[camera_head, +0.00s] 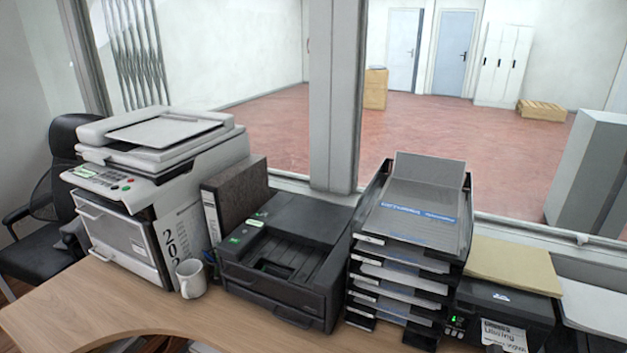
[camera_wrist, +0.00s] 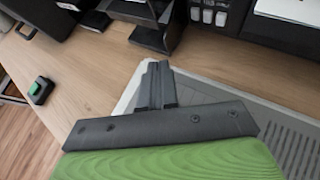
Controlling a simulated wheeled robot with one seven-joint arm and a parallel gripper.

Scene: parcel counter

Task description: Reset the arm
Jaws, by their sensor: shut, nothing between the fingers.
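My gripper (camera_wrist: 157,84) shows in the wrist view, its two dark fingers together with nothing between them. Its wide dark mount and a green surface fill the bottom of that view. The fingertips are above or in front of a light grey panel and the wooden counter (camera_wrist: 100,75); the exact height is hard to tell. My gripper is not in the head view.
In the head view, a copier (camera_head: 150,190), binder (camera_head: 230,200), mug (camera_head: 191,278), black printer (camera_head: 285,255), paper tray stack (camera_head: 410,215) and label printer (camera_head: 500,312) line the counter (camera_head: 90,310). A small black and green device (camera_wrist: 41,89) lies left in the wrist view.

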